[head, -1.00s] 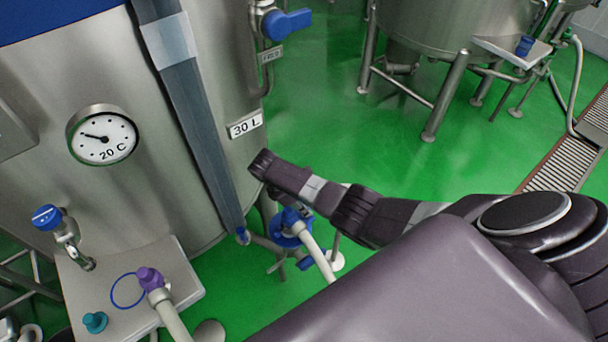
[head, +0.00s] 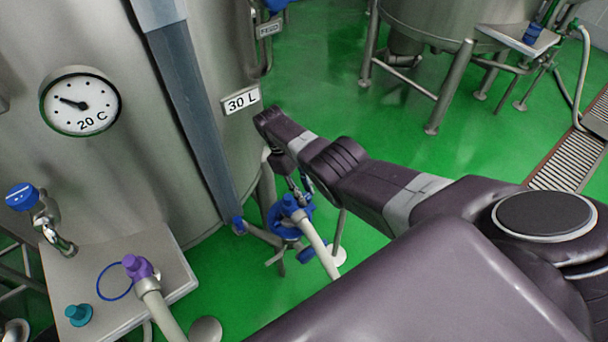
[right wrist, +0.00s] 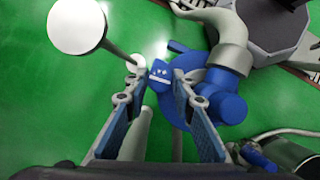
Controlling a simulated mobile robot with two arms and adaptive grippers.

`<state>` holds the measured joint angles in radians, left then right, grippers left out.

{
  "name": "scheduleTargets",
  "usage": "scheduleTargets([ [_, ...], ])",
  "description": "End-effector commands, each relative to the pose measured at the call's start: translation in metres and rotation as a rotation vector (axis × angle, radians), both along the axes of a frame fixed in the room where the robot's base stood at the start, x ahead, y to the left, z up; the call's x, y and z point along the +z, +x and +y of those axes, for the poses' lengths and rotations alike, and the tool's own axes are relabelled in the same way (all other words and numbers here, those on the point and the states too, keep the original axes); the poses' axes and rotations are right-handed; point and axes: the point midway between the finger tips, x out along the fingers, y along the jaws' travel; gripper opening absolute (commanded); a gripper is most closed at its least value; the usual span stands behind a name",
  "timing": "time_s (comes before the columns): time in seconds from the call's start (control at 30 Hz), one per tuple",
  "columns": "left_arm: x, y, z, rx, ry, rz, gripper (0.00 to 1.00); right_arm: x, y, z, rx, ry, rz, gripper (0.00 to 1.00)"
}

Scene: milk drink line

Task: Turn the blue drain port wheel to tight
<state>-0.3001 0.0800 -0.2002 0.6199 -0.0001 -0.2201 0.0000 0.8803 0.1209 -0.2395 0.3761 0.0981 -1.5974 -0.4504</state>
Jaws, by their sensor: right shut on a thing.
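The blue drain port wheel (head: 283,225) sits low beside the big steel tank, on a pipe where a pale hose (head: 318,248) joins with a blue coupling. My right gripper (head: 300,188) reaches down to it from above. In the right wrist view, its two fingers (right wrist: 158,82) stand on either side of a small blue block with white marks, which lies over the blue wheel (right wrist: 178,112). The gripper is shut on this blue part of the wheel. The marks are too small to read. My left gripper is not in view.
The steel tank (head: 110,155) carries a dial and a 30 L plate (head: 241,101). A steel shelf (head: 170,279) at the lower left holds a purple coupling (head: 138,267) and a teal cap (head: 79,315). Green floor (head: 400,140) is open beyond my right arm.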

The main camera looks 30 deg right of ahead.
Motion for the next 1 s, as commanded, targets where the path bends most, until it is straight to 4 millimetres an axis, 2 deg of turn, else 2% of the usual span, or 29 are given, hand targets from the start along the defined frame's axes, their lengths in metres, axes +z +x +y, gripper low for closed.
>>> scheduleTargets([
  [0.3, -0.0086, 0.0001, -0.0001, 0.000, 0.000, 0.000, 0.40, -0.0015, -0.0008, -0.0008, -0.110, 0.001, 0.001, 0.00],
  [0.8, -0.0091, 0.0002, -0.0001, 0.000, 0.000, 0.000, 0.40, -0.0009, -0.0009, -0.0007, -0.127, 0.000, 0.002, 0.00],
  [0.83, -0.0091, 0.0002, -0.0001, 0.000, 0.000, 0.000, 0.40, -0.0010, -0.0010, -0.0007, -0.127, 0.000, 0.002, 0.25],
  [0.9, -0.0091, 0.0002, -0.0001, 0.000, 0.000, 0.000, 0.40, -0.0009, -0.0009, -0.0007, -0.127, 0.000, 0.002, 0.31],
  [1.0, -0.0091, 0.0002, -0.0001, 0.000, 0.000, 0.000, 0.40, -0.0007, -0.0007, -0.0008, -0.126, 0.001, 0.002, 0.31],
])
